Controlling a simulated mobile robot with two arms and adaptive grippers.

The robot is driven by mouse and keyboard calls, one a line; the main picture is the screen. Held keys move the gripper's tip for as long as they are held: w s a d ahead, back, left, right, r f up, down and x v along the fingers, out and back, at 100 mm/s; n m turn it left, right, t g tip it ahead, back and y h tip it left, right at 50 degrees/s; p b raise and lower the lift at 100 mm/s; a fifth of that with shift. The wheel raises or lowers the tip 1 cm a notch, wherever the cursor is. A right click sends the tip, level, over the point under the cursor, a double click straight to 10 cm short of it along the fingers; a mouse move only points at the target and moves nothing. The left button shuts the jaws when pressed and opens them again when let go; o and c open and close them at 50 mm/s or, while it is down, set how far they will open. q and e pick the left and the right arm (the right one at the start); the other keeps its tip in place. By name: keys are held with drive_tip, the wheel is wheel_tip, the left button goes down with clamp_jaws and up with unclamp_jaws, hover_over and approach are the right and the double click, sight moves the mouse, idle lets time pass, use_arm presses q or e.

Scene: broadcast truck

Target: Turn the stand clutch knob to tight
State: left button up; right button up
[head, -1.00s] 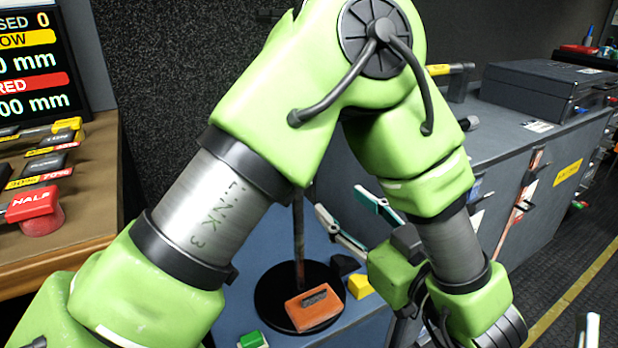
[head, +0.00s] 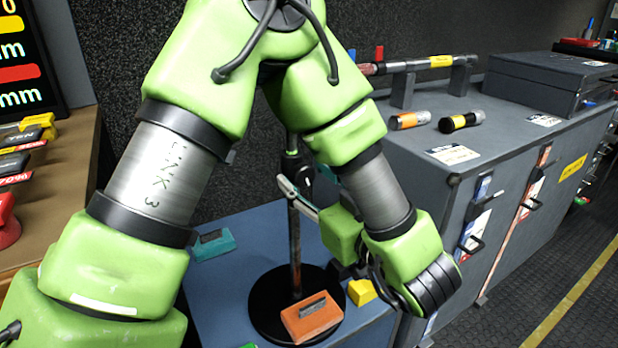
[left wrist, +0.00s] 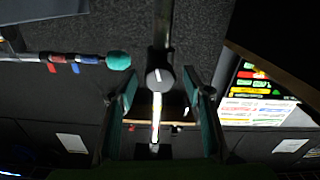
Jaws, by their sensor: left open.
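The stand's thin dark pole (head: 295,250) rises from a round black base (head: 262,318) in the head view. A dark collar (head: 292,160) shows on the pole, partly hidden by my left arm. In the left wrist view the round dark clutch knob (left wrist: 159,78), with a pale line on its face, is in front of the pole. My left gripper (left wrist: 161,92) is open, with one teal-padded finger on each side of the knob; gaps show on both sides. In the head view this gripper (head: 308,188) is beside the pole, partly hidden. My right gripper is out of view.
An orange block (head: 312,319) is at the base, a yellow block (head: 362,292) beside it, and a teal block (head: 213,244) behind left. A grey cabinet (head: 420,185) stands at right. In the left wrist view a pole with a teal ball end (left wrist: 118,60) is at left.

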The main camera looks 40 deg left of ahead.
use_arm(q)
drive_tip(key=c, duration=1.1)
drive_tip(key=shift+m, duration=0.4)
drive_tip(key=m, duration=1.4)
drive_tip(key=shift+w, duration=0.1)
drive_tip(key=m, duration=0.5)
drive_tip(key=shift+f+m, duration=0.1)
drive_tip(key=shift+m, duration=0.6)
